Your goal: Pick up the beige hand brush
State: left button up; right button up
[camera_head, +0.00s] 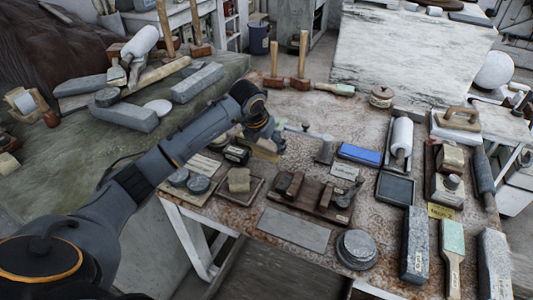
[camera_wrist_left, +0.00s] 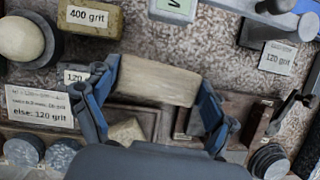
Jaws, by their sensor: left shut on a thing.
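The beige hand brush (camera_wrist_left: 158,80) shows in the left wrist view as a pale, wood-like block lying crosswise between the two blue-grey fingers. My left gripper (camera_wrist_left: 160,92) is shut on it, one finger at each end. Its bristles cannot be made out. In the head view my left gripper (camera_head: 262,142) is over the left part of the rusty worktable, and a bit of the beige brush (camera_head: 266,154) shows below it, partly hidden by the fingers. I cannot tell for sure whether the brush touches the table. My right gripper is not in view.
The rusty worktable (camera_head: 310,112) is crowded. A tray with blocks (camera_head: 318,197), a small beige block (camera_head: 239,181) and dark round discs (camera_head: 199,184) lie near the gripper. A blue block (camera_head: 360,154) is to the right. A flat grey slab (camera_head: 293,229) lies at the front.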

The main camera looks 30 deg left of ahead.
aim_at(268, 148)
pick_arm(q)
jog(key=s+r, duration=0.1)
jog(key=r, duration=0.1)
jog(key=s+d+r+b, duration=0.1)
jog(key=s+r, duration=0.1)
jog(key=shift+s+d, duration=0.15)
jog(key=s+d+r+b, duration=0.2)
jog(key=s+d+r, duration=0.2)
jog(key=s, duration=0.5)
jog(key=shift+r, duration=0.55)
jog(key=shift+s, duration=0.1)
jog(key=o, duration=0.6)
jog(key=c, duration=0.4)
